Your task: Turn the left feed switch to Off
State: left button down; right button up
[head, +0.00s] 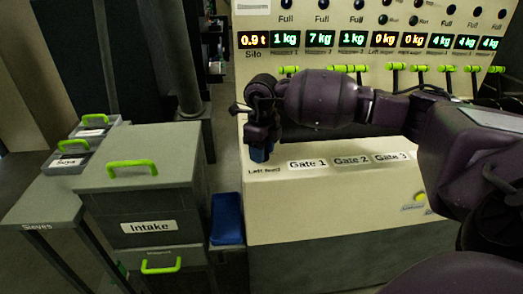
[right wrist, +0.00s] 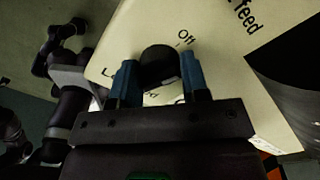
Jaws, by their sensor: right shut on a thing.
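The left feed switch is a dark round knob (right wrist: 158,65) on the cream panel, seen in the right wrist view between my blue fingertips. An "Off" label (right wrist: 186,39) with a small tick stands just past the knob's edge. Other labels around it are partly covered by the fingers. I cannot tell which mark the knob points to. My right gripper (right wrist: 158,82) is shut on the knob, one finger on each side. In the head view the right gripper (head: 261,150) reaches down at the panel's left end, above the "Left feed" label (head: 263,171), and hides the knob. My left gripper does not show.
The cream console (head: 320,215) carries Gate labels right of the gripper. Lit displays (head: 370,40) and several green-handled levers (head: 420,69) stand behind my right arm. A grey Intake cabinet (head: 145,205) and a blue bin (head: 227,220) are to the left.

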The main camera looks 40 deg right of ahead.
jog(key=shift+n, duration=1.5)
jog(key=o, duration=0.9)
notch_tip(320, 180, up, 10)
jog(key=shift+f+p, duration=0.2)
jog(key=shift+p, duration=0.3)
jog(key=shift+r, duration=0.65)
